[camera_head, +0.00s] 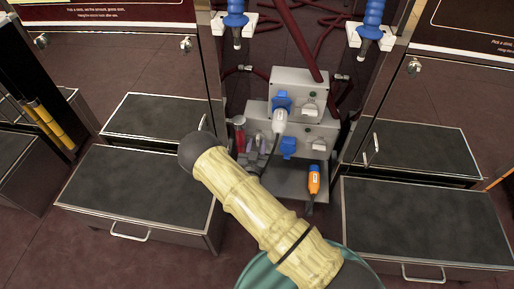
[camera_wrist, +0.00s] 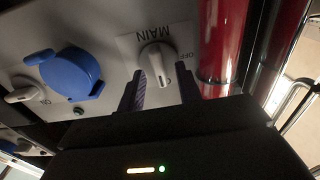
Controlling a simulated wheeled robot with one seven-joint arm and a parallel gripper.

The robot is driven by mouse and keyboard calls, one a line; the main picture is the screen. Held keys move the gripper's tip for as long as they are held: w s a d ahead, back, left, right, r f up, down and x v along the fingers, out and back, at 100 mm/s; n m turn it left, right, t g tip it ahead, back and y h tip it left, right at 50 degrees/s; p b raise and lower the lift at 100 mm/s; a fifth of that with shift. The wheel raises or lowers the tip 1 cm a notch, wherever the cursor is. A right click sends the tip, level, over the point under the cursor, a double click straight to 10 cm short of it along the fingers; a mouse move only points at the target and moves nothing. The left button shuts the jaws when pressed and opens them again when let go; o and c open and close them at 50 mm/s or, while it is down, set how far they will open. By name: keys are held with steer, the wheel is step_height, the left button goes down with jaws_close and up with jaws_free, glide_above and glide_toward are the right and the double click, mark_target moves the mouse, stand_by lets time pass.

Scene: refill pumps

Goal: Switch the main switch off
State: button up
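The main switch (camera_wrist: 155,58) is a pale rotary knob on a white plate marked MAIN and OFF, on a grey box. In the wrist view the lettering is turned over. My gripper (camera_wrist: 161,88) is open. Its two dark fingers stand on either side of the knob's lower end, with a gap visible on each side. I cannot tell whether a finger touches it or which mark the knob points to. In the head view my gripper (camera_head: 256,147) is small at the left part of the lower grey box (camera_head: 329,132) and hides the main switch.
A blue socket cover (camera_wrist: 70,74) and another knob (camera_wrist: 25,90) are left of the switch; a red cylinder (camera_wrist: 222,40) stands close on its right. The upper box (camera_head: 300,80) holds a plugged-in cable (camera_head: 280,120). An orange connector (camera_head: 314,180) sits on the shelf below.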

steer(key=shift+w, duration=0.25)
steer(key=shift+c, duration=0.2)
jaws_close()
